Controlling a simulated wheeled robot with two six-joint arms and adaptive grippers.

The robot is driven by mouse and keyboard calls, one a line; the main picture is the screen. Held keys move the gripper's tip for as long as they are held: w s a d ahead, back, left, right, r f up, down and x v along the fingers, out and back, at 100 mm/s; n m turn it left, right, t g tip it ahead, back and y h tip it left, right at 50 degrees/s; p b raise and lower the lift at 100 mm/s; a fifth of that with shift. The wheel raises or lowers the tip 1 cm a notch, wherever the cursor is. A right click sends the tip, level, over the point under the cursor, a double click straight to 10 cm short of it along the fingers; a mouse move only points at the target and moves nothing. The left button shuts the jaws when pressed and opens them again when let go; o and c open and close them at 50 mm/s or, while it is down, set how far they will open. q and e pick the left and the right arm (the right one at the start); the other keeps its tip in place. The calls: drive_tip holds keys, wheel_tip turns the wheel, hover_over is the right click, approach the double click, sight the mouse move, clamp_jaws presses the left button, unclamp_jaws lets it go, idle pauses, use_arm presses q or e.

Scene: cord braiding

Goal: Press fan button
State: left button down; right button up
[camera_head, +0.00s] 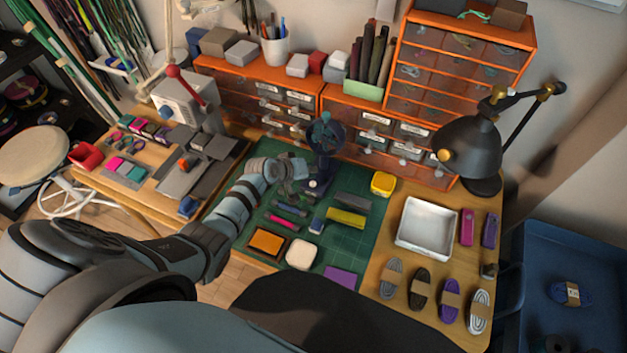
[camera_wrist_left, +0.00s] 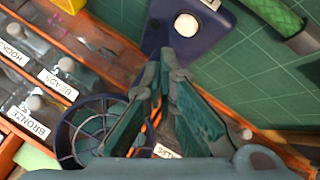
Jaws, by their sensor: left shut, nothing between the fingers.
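A small dark blue desk fan (camera_head: 325,136) stands at the back of the green cutting mat, against the orange drawers. Its base (camera_wrist_left: 213,38) shows in the left wrist view with a round white button (camera_wrist_left: 186,25) on top. The fan's caged head (camera_wrist_left: 92,130) is at the lower left there. My left gripper (camera_head: 302,184) is beside the fan in the head view. In the wrist view its shut, empty fingers (camera_wrist_left: 168,55) point at the base, with the tips close to the button. Whether they touch it I cannot tell. My right gripper is not in view.
The green mat (camera_head: 345,238) holds several tools and blocks close to the fan. Orange drawer units (camera_head: 352,100) stand right behind it. A white tray (camera_head: 427,226) and a black lamp (camera_head: 474,150) are to the right.

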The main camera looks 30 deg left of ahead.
sight(310, 182)
use_arm(q)
wheel_tip(310, 182, up, 4)
drive_tip(key=p, duration=0.3)
drive_tip(key=shift+f, duration=0.2)
